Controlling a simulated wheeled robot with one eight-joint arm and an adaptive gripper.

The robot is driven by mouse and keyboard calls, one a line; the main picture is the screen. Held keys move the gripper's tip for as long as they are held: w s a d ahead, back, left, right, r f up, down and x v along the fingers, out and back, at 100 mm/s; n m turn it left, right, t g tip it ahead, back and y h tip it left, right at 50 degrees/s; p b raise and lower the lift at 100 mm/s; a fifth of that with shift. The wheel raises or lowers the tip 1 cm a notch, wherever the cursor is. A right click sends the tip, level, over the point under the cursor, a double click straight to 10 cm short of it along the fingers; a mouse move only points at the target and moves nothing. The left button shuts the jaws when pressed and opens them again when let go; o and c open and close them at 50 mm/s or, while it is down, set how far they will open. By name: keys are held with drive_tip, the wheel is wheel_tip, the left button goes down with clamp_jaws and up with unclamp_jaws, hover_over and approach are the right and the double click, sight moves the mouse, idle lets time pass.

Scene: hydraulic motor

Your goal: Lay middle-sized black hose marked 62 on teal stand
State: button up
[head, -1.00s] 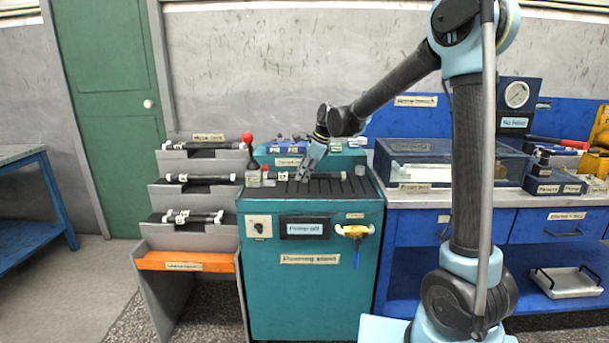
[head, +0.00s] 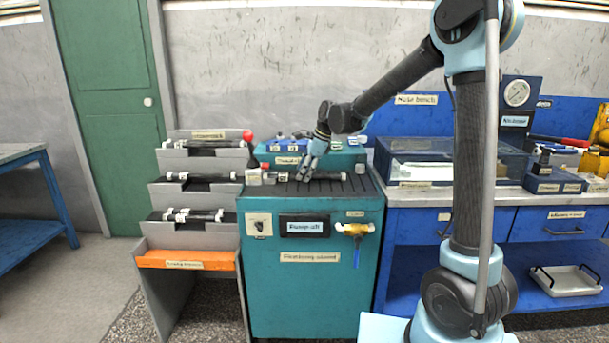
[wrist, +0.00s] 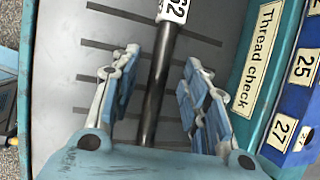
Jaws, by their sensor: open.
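The black hose with a white label reading 62 (wrist: 155,85) lies on the ribbed top of the teal stand (head: 305,290). In the wrist view it runs lengthwise between the fingers of my gripper (wrist: 158,100). The fingers are open, one on each side, with gaps to the hose. In the head view my gripper (head: 304,174) is low over the stand top and hides part of the hose, whose right part (head: 328,176) shows. The hose's left end is by a small block with a red top (head: 265,168).
A grey stepped rack (head: 195,195) with several black hoses stands left of the stand, with an orange bottom shelf (head: 185,260). A teal "Thread check" panel (wrist: 258,55) and blue numbered blocks (wrist: 297,85) are close behind the gripper. A blue bench (head: 450,220) is at right.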

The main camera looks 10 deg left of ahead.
drive_tip(key=w+v, duration=0.1)
drive_tip(key=v, duration=0.9)
drive_tip(key=shift+s+d+r, duration=0.25)
drive_tip(key=shift+s+r, duration=0.1)
drive_tip(key=shift+s, duration=0.2)
drive_tip(key=s+d+f+n+h, duration=0.15)
drive_tip(key=s+d, duration=0.25)
drive_tip(key=d, duration=0.4)
drive_tip(key=s+d+f+n+t, duration=0.1)
drive_tip(key=s+d+n, duration=0.25)
drive_tip(key=d, duration=0.55)
drive_tip(key=s+d+f+n+h, duration=0.15)
drive_tip(key=s+d, duration=0.25)
drive_tip(key=d, duration=0.4)
drive_tip(key=s+d+f+n+h, duration=0.1)
drive_tip(key=s+d+f+n, duration=0.7)
drive_tip(key=s+d+f, duration=0.6)
drive_tip(key=s+d, duration=0.1)
drive_tip(key=s, duration=0.3)
drive_tip(key=shift+d+f+h, duration=0.2)
drive_tip(key=shift+d+h, duration=0.15)
drive_tip(key=shift+h, duration=0.05)
drive_tip(key=shift+s+n, duration=0.15)
drive_tip(key=shift+n, duration=0.1)
